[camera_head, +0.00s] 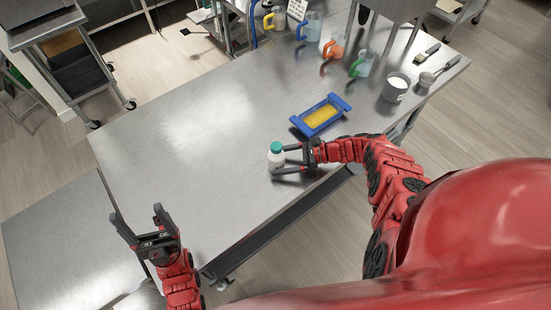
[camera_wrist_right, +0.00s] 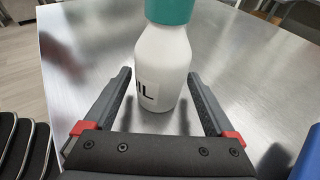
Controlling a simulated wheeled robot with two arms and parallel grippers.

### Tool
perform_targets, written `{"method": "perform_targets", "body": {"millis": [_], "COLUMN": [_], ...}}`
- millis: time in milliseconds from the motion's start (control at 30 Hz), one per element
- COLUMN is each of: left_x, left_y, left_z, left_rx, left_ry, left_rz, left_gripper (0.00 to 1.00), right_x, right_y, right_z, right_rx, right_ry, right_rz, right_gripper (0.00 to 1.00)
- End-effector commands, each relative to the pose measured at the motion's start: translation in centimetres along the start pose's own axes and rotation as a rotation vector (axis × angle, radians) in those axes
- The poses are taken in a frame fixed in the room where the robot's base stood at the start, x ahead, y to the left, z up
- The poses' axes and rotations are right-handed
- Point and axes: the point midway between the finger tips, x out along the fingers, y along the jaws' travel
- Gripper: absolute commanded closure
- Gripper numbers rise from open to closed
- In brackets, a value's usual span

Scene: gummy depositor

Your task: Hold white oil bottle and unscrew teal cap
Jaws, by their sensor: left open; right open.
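The white oil bottle (camera_head: 276,159) stands upright on the steel table (camera_head: 200,125), with its teal cap (camera_head: 277,147) on top. In the right wrist view the bottle (camera_wrist_right: 163,65) fills the middle, with part of its label showing; the cap (camera_wrist_right: 170,10) is cut off by the top edge. My right gripper (camera_head: 280,160) is open, its fingers reaching on either side of the bottle with gaps visible in the right wrist view (camera_wrist_right: 163,88). My left gripper (camera_head: 136,222) is open and empty at the table's front left, well away from the bottle.
A blue-framed tray with yellow contents (camera_head: 335,105) lies to the right of the bottle. Farther back are a grey container (camera_head: 394,90), a green-handled jug (camera_head: 361,65), an orange-handled jug (camera_head: 335,47) and brushes. The table's left half is clear.

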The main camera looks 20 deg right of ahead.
Motion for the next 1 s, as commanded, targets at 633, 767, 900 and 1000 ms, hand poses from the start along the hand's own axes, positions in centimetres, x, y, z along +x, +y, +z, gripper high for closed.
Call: {"method": "perform_targets", "body": {"millis": [633, 767, 900, 1000], "left_x": [0.00, 0.00, 0.00, 0.00], "left_y": [0.00, 0.00, 0.00, 0.00], "left_z": [0.00, 0.00, 0.00, 0.00], "left_rx": [0.000, 0.000, 0.000, 0.000], "left_ry": [0.000, 0.000, 0.000, 0.000], "left_rz": [0.000, 0.000, 0.000, 0.000], "left_gripper": [0.20, 0.20, 0.20, 0.20], "right_x": [0.04, 0.04, 0.04, 0.04], "right_y": [-0.01, -0.01, -0.01, 0.00], "right_z": [-0.01, -0.01, -0.01, -0.02], "right_rx": [0.000, 0.000, 0.000, 0.000], "right_ry": [0.001, 0.001, 0.001, 0.001], "right_rz": [0.000, 0.000, 0.000, 0.000], "right_gripper": [0.86, 0.42, 0.67, 0.85]}}
